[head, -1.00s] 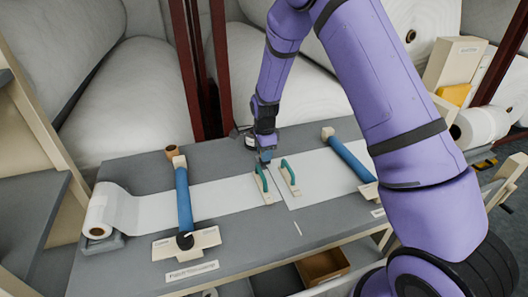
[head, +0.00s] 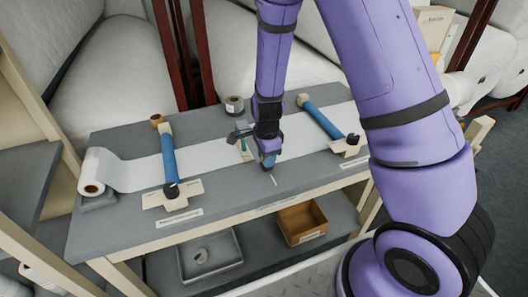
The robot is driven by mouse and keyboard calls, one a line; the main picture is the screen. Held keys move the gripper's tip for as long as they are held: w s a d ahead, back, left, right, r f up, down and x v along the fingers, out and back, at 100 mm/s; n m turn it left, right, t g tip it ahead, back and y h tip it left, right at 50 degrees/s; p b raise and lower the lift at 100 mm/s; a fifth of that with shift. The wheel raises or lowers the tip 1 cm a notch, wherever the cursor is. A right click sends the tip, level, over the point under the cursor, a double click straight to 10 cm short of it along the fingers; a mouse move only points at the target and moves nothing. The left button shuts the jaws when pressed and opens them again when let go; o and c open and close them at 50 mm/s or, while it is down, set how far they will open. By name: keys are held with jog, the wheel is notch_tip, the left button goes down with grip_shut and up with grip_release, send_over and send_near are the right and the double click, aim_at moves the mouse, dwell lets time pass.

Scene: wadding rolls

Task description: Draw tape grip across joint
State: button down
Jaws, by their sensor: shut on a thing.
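My gripper (head: 268,162) points down over the front part of the white wadding strip (head: 205,147), close to its front edge. It is shut on the tape grip, which is mostly hidden by the jaws; only a small blue patch shows at the tips. The joint runs across the strip under my gripper and is hidden there. A tape roll (head: 234,105) stands at the back edge of the table, behind the strip. A teal-handled block (head: 243,142) stands on the strip left of my gripper. The second teal-handled block is hidden behind my arm.
Blue rollers lie across the strip at left (head: 168,157) and right (head: 322,122). A wadding roll (head: 91,172) sits at the table's left end. A brown box (head: 302,222) and a grey tray (head: 209,257) are on the shelf below. The front of the grey tabletop (head: 225,197) is mostly bare.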

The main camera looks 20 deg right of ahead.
jog(key=shift+s, duration=0.25)
jog(key=c, duration=1.1)
grip_release()
jog(key=shift+r, duration=0.5)
notch_tip(320, 180, up, 10)
jog(key=shift+f, duration=0.1)
